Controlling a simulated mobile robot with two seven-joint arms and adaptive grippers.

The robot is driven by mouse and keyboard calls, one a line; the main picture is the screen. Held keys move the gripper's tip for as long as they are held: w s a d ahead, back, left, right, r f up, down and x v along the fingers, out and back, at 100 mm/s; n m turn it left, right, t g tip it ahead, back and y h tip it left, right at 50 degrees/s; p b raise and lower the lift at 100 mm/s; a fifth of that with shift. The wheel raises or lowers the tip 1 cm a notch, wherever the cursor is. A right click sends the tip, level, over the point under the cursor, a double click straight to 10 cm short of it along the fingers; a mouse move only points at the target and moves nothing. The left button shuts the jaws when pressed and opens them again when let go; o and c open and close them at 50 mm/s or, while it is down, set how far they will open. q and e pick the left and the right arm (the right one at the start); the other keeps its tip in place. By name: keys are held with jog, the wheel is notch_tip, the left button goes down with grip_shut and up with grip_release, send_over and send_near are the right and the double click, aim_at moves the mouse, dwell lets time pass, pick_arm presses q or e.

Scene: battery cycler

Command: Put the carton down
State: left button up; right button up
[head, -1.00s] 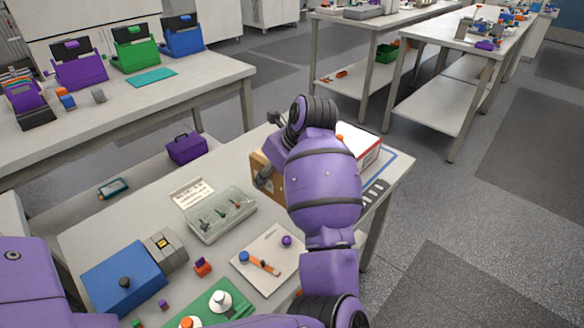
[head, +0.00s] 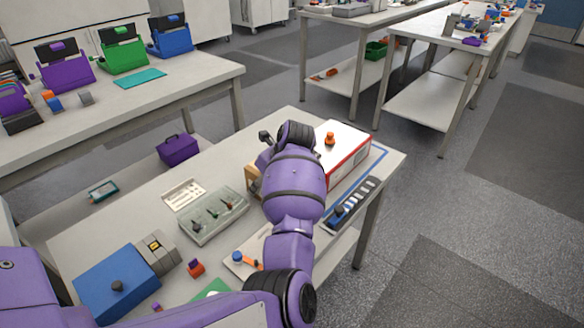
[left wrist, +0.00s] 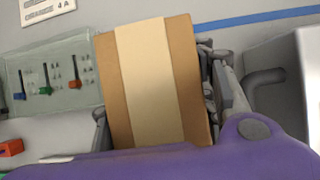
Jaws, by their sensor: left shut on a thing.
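The carton (left wrist: 155,85) is a tan box with a paler tape strip down its middle, seen close up in the left wrist view. In the head view only a small tan part of the carton (head: 252,181) shows; my left arm hides the rest. My left gripper (head: 259,162) is shut on the carton, with its fingers on opposite sides of it; the gripper (left wrist: 160,105) also shows in the left wrist view. The carton is over the near worktable (head: 230,155). I cannot tell whether its underside touches the table. My right gripper is not in view.
A white and red box (head: 350,142) with an orange knob stands right of the carton, beside a blue line (head: 374,166). A clear tray (head: 213,216) of small tools lies to the left. A blue box (head: 118,283) stands nearer. Bare tabletop shows behind the gripper.

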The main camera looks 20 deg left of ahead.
pick_arm(q)
jog(key=shift+s+f, duration=0.1)
jog(key=shift+f, duration=0.15)
jog(key=o, duration=1.4)
jog(key=shift+r, duration=0.15)
